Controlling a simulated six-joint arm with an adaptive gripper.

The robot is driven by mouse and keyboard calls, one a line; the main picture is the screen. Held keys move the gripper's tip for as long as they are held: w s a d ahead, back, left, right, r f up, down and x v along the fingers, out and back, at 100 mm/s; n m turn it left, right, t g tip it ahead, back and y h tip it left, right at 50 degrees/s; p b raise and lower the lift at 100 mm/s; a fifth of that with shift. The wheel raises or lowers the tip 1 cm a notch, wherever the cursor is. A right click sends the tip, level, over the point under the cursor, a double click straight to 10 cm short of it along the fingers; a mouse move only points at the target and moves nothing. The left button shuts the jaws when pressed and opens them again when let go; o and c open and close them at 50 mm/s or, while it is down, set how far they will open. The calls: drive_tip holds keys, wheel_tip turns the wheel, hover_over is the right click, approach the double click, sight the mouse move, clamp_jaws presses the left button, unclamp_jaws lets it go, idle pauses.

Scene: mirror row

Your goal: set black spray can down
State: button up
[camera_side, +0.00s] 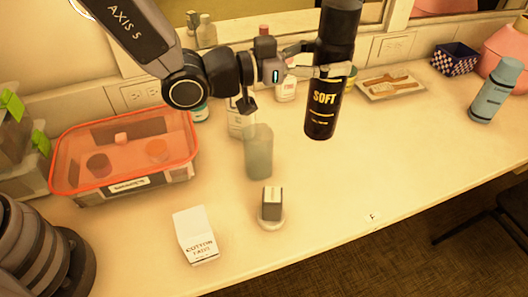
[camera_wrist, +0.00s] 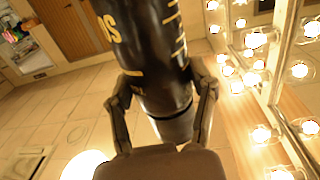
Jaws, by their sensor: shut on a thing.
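The black spray can (camera_side: 324,105) with yellow "SOFT" lettering is upright at the back middle of the counter in the side view. My gripper (camera_side: 325,72) reaches it from the left and is shut around its upper body. In the wrist view the can (camera_wrist: 152,45) fills the top middle, between the two fingers of my gripper (camera_wrist: 160,95). Whether the can's base touches the counter (camera_side: 350,180) or hangs a little above it, I cannot tell.
A frosted tumbler (camera_side: 258,152), a small dark block on a round base (camera_side: 271,207) and a cotton pads box (camera_side: 195,235) stand left of the can. A tray with brushes (camera_side: 390,84) and a blue bottle (camera_side: 494,92) are right. The counter's front middle is clear.

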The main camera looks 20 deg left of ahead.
drive_tip(key=w+d+f+g, duration=0.1)
drive_tip(key=d+f, duration=0.2)
drive_tip(key=f, duration=0.7)
drive_tip(key=w+d+f+m+h, duration=0.1)
drive_tip(key=d+f, duration=0.3)
drive_tip(key=f, duration=0.7)
drive_tip(key=shift+w+d+f+g, duration=0.15)
drive_tip(key=shift+w+d+g, duration=0.1)
drive_tip(key=shift+g, duration=0.15)
drive_tip(key=shift+f, duration=0.6)
drive_tip(key=o, duration=1.3)
